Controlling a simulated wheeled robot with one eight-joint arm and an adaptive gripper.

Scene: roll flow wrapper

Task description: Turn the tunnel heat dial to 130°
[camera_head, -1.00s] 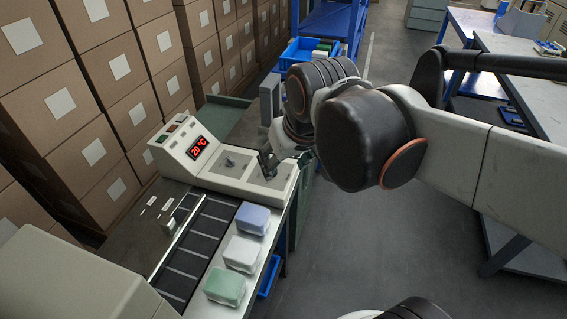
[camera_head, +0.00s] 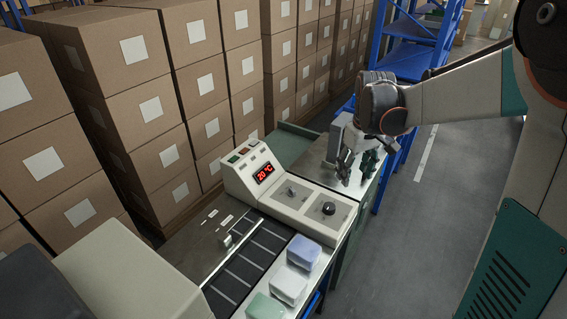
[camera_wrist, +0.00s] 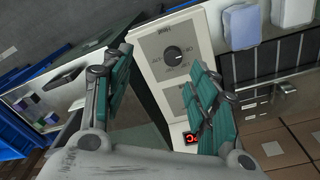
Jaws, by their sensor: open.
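The control box (camera_head: 300,204) has a sloped cream front with a red display (camera_head: 264,173) reading 20 °C. My gripper (camera_head: 357,166) is open and empty, beyond and above the panel's right end, apart from the dial.
A dark conveyor (camera_head: 248,262) runs in front of the box. Blue, white and green packs (camera_head: 304,252) lie beside it. Stacked cartons (camera_head: 150,110) stand behind on the left. A blue rack (camera_head: 405,60) stands at the back. The floor at right (camera_head: 420,240) is clear.

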